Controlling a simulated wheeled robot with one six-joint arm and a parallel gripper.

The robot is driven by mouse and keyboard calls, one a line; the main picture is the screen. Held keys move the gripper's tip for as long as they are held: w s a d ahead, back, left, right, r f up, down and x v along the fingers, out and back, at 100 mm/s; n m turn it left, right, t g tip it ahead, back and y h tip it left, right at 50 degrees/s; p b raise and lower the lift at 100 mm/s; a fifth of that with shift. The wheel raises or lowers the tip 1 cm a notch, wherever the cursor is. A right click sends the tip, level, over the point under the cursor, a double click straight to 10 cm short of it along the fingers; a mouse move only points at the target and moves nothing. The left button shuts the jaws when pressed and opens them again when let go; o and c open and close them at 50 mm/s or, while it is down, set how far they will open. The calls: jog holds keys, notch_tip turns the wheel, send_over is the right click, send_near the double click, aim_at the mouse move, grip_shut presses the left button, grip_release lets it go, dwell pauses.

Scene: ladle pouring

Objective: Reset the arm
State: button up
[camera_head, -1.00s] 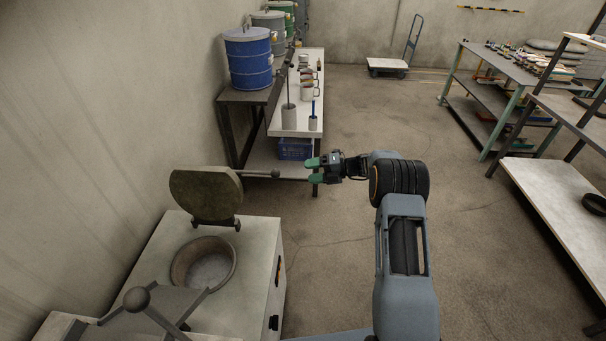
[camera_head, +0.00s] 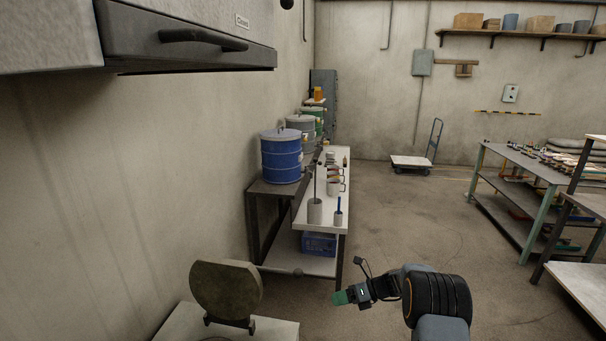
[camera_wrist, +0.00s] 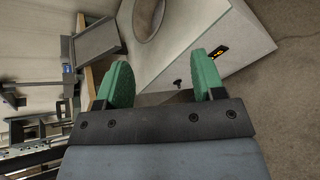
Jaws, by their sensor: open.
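My gripper (camera_head: 343,298) is in the lower middle of the head view, its green fingers pointing left toward the round-lidded white unit. In the wrist view its two green fingertips (camera_wrist: 165,80) are apart, with nothing between them. The gripper is clear of the surfaces around it. Part of my arm shows at the lower right of the head view.
The round dark lid (camera_head: 226,292) stands open over the white cabinet (camera_wrist: 215,40). Behind is a bench (camera_head: 338,205) with mugs and holders, beside a blue drum (camera_head: 281,158). A grey hood (camera_head: 190,35) hangs upper left. Open floor (camera_head: 400,215) lies right of the bench.

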jog(key=s+d+r+n+t+h, duration=0.1)
jog(key=s+r+n+h, duration=0.5)
jog(key=s+n, duration=0.8)
jog(key=s+d+r+n+t+h, duration=0.1)
jog(key=s+d+r+n+h, duration=0.1)
jog(key=s+r+n+h, duration=0.5)
jog(key=shift+s+d+r+n+t, duration=0.35)
jog(key=shift+s+r+n, duration=2.2)
jog(key=shift+s+n, duration=1.65)
jog(key=shift+s+m, duration=0.15)
jog(key=shift+m, duration=0.15)
